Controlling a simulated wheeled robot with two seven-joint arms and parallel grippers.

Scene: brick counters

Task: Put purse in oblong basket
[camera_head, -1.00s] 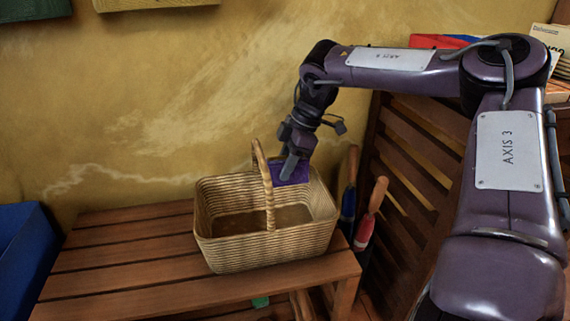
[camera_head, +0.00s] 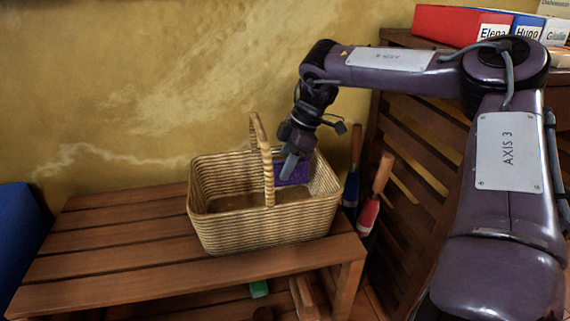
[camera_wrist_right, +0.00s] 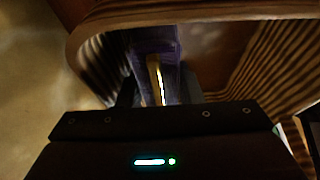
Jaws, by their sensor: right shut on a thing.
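The oblong wicker basket (camera_head: 265,225) with a tall arched handle stands upright on a slatted wooden bench. The purple purse (camera_head: 294,173) is at the right half of the basket, behind the handle, with its lower part inside the rim. My right gripper (camera_head: 288,170) reaches down over the basket's back right and is shut on the purse. In the right wrist view the purse (camera_wrist_right: 155,75) shows between the fingers, with a pale yellow strip on it, and the basket's rim and ribbed walls (camera_wrist_right: 265,55) surround it. My left gripper is out of view.
The bench (camera_head: 110,245) has bare slats left of the basket. Two tools with wooden handles (camera_head: 383,172) stand at the bench's right end, near a slatted wooden unit (camera_head: 425,135) bearing binders (camera_head: 460,24). A blue object (camera_head: 15,235) is at the left edge.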

